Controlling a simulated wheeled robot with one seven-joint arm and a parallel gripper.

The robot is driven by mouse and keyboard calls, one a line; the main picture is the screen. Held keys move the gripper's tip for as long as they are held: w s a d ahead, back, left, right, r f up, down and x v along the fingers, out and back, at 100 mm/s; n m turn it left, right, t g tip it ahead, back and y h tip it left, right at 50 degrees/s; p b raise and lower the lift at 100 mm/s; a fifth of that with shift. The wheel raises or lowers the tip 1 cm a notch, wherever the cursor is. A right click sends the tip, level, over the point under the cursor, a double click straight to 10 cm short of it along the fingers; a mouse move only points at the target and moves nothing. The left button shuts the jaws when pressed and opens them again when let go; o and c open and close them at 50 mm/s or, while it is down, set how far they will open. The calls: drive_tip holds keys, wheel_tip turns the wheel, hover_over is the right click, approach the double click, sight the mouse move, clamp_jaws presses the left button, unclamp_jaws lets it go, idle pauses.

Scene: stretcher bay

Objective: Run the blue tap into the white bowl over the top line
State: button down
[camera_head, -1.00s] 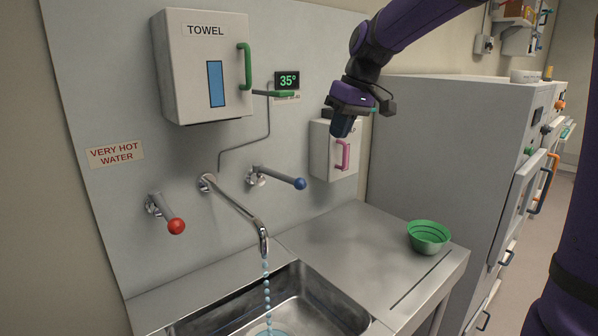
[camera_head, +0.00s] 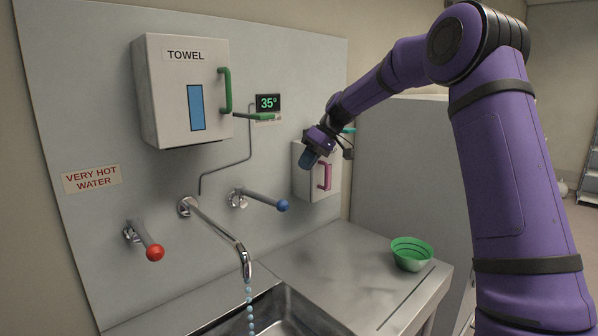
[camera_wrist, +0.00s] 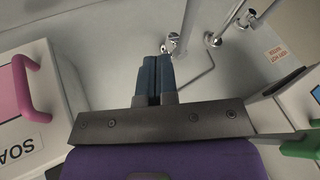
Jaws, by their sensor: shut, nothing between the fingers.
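The blue tap (camera_head: 283,205) is a chrome lever with a blue ball end on the wall, right of the spout (camera_head: 246,262). Pale blue drops fall from the spout into the sink. My gripper (camera_head: 309,160) is up by the wall, right of and above the blue ball, apart from it. In the wrist view my gripper (camera_wrist: 152,62) has its two dark blue fingers together and empty. No white bowl shows now; a green bowl (camera_head: 411,256) with dark lines inside stands on the drainboard.
A red tap (camera_head: 154,253) sits left of the spout, under a hot water sign. A towel box (camera_head: 188,90) with a green handle hangs above. A box with a pink handle (camera_head: 325,177) is near my gripper. The drainboard (camera_head: 335,260) is mostly clear.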

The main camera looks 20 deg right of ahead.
drive_tip(key=s+a+f, duration=0.1)
drive_tip(key=a+f, duration=0.6)
drive_tip(key=a, duration=0.1)
drive_tip(key=shift+f, duration=0.35)
drive_tip(key=shift+s, duration=0.15)
drive_tip(key=shift+s+a, duration=0.7)
drive_tip(key=shift+a, duration=0.2)
